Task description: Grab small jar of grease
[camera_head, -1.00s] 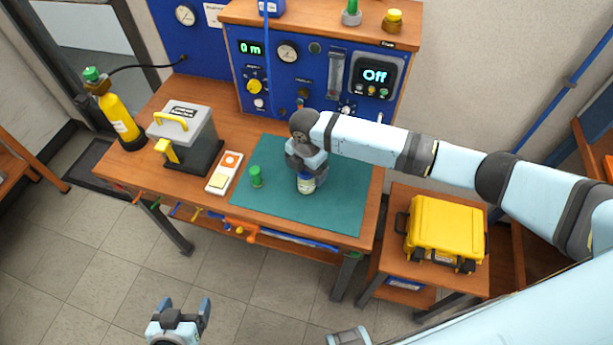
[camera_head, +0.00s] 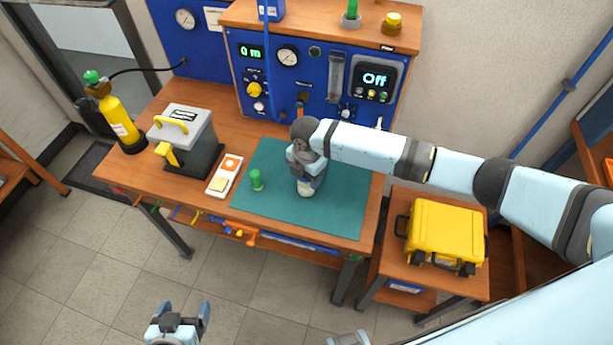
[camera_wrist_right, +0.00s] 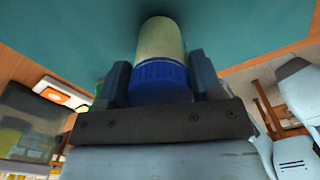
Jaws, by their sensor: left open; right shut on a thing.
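The small jar (camera_head: 305,190) has a pale body and stands on the green mat (camera_head: 340,212). In the right wrist view the jar (camera_wrist_right: 160,42) shows a pale yellowish body and a blue lid between the fingers. My right gripper (camera_head: 307,180) comes down over the jar from above and is shut on its blue lid; in the wrist view the right gripper (camera_wrist_right: 160,85) has one finger on each side of it. The lid is hidden in the head view. My left gripper (camera_head: 190,310) is open and empty, low in front of the bench over the floor.
A small green bottle (camera_head: 256,180) stands on the mat left of the jar. A white tray (camera_head: 224,174) and a grey device with a yellow handle (camera_head: 184,138) are further left. A blue test panel (camera_head: 310,85) rises behind. A yellow case (camera_head: 445,232) sits on a side table.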

